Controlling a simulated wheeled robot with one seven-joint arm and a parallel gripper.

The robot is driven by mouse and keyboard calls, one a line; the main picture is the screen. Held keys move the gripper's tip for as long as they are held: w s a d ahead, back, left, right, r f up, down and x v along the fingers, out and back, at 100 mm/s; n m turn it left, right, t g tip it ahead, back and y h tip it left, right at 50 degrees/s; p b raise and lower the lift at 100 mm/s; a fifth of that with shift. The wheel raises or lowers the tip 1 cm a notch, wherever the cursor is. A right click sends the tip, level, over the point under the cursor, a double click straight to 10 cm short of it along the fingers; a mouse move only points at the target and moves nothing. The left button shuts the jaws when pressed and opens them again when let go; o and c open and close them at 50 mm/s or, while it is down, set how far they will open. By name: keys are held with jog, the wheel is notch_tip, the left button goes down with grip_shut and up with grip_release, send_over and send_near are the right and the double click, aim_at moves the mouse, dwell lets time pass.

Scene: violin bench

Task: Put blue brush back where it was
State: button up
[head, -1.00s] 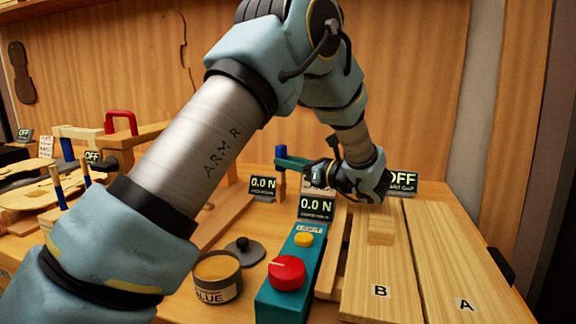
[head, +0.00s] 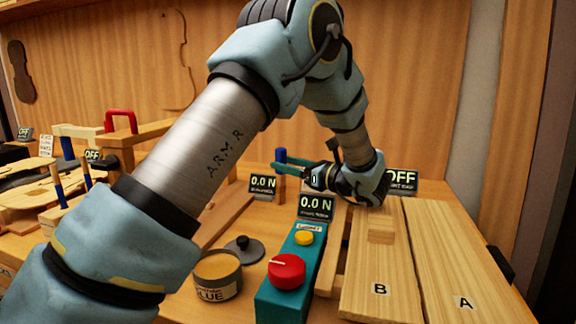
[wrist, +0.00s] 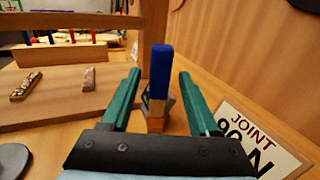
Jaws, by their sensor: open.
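The blue brush (wrist: 160,75) stands upright in the wrist view, with a blue upper part and a wood-coloured lower part. It is between the two teal fingers of my gripper (wrist: 158,78), with a gap on each side. My gripper is open. In the head view the blue brush (head: 281,157) is at the back middle of the bench, beside my gripper (head: 285,166). What its lower end rests on is partly hidden.
A display reading 0.0 N (head: 262,187) is close by the brush. A JOINT sign (wrist: 250,140) lies right of my gripper. A wooden rack (wrist: 60,52) holds several coloured sticks. A glue pot (head: 218,275), teal button box (head: 285,300) and boards B (head: 380,265) and A (head: 450,250) are nearer.

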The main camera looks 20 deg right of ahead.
jog(key=b+v, duration=0.2)
jog(key=v, duration=1)
